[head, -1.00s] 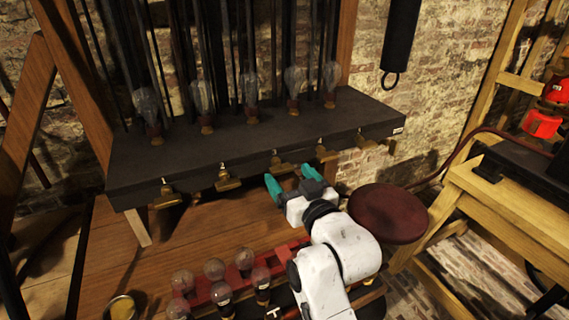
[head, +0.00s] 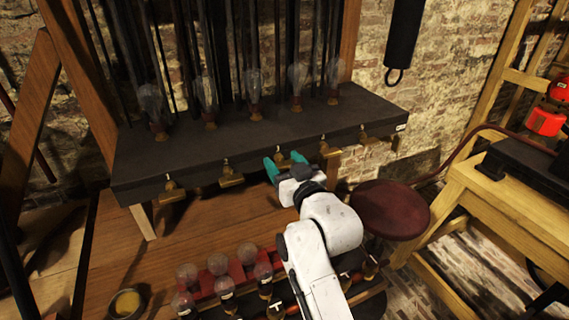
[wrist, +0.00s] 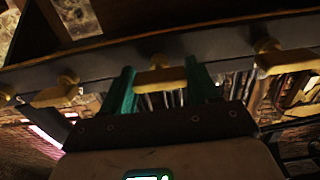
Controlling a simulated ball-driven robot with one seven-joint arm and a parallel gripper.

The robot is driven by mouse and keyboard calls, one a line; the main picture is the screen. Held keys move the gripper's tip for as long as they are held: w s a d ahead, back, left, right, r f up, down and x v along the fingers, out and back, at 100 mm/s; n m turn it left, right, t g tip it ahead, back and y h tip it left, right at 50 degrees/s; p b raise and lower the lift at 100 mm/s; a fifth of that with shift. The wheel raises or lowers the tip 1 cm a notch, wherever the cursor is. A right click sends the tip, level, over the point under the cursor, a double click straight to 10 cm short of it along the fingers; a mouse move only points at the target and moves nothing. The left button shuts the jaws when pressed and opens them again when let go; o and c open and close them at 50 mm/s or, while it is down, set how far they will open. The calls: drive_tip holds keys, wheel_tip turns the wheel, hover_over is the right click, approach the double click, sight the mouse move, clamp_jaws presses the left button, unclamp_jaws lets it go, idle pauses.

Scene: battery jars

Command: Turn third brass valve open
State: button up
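A row of brass valves runs along the front edge of a dark shelf. The third brass valve (head: 282,157) is the middle one, and its flat handle (wrist: 160,76) shows in the wrist view. My gripper (head: 283,163) has green fingers and is open, with its fingertips at this valve. The fingers partly hide the valve in the head view. Neighbouring valves (head: 230,177) and (head: 327,150) stand to the left and right.
Several glass bulbs (head: 255,95) stand on the dark shelf (head: 190,152) above the valves. Below are more bulbs in a red rack (head: 233,280). A round dark red stool (head: 390,209) and a yellow wooden bench (head: 490,200) are at the right.

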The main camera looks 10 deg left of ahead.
drive_tip(key=c, duration=0.5)
